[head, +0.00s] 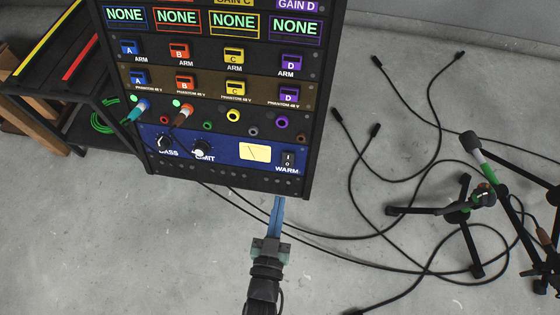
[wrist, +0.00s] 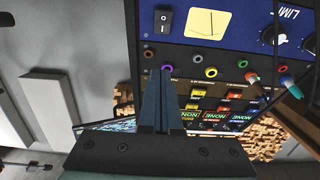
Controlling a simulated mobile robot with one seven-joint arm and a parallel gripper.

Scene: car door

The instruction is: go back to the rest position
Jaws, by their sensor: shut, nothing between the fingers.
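My gripper (head: 278,202) is at the bottom centre of the head view, its blue fingers together with nothing between them. The fingers point up the picture toward the lower edge of the black equipment rack (head: 228,183). I cannot tell how far they are from it. In the wrist view the shut fingers (wrist: 160,72) overlap the rack's row of coloured jacks, with the tips beside the purple jack (wrist: 167,68). Contact cannot be told. The rack's blue panel (head: 222,158) carries knobs, a meter and a switch.
A microphone stand (head: 465,209) is at the right. A dark cart (head: 62,82) stands at the left. The floor at lower left is clear.

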